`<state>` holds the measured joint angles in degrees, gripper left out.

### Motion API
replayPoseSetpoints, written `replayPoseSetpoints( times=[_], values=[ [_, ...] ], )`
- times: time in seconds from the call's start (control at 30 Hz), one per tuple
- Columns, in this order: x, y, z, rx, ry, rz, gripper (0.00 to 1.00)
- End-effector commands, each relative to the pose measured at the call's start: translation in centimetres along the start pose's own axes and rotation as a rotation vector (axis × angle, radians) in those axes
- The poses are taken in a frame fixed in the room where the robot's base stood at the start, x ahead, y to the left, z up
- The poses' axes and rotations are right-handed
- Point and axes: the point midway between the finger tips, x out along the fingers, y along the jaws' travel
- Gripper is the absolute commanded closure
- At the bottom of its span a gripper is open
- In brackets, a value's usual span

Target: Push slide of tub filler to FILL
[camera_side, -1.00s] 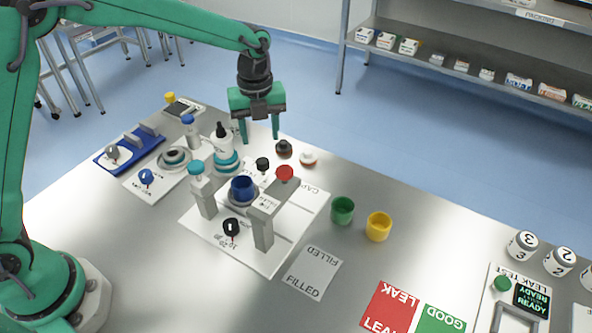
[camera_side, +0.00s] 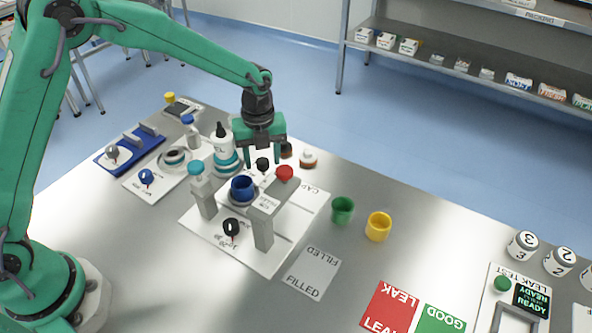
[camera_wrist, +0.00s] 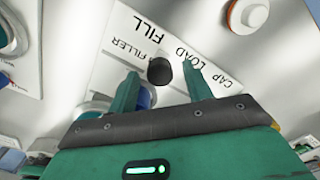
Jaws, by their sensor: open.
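The tub filler is a white plate (camera_side: 222,243) with grey posts, standing mid-table. A blue tub (camera_side: 242,188) sits in a round grey holder on it. A black knob (camera_side: 262,164) stands near the plate's back edge; I take it for the slide's handle. In the wrist view the knob (camera_wrist: 160,71) appears between my fingertips, beside the printed words FILL and LOAD. My gripper (camera_side: 264,160) is open, pointing down, fingers on either side of the knob in the picture. I cannot tell whether they touch it. In the wrist view my gripper (camera_wrist: 160,74) hides most of the blue tub.
A grey post with a red top (camera_side: 285,173) stands close by my gripper. A teal-topped post (camera_side: 196,168) and a white bottle (camera_side: 221,145) stand to the left. Green (camera_side: 342,209) and yellow (camera_side: 378,226) tubs are to the right. The front table area is clear.

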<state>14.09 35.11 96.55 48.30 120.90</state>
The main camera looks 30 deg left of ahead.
Motion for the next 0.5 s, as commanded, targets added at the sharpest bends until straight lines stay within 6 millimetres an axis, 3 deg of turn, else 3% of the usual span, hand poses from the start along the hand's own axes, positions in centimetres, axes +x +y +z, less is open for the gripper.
replayPoseSetpoints(
  times=[0.1, 0.33, 0.5],
  values=[
    [0.00, 0.01, 0.00, 0.000, 0.000, 0.000, 0.52],
    [-0.02, 0.01, 0.00, 0.000, 0.000, 0.000, 0.97],
    [-0.03, 0.07, 0.07, -0.001, 0.000, 0.000, 1.00]
  ],
)
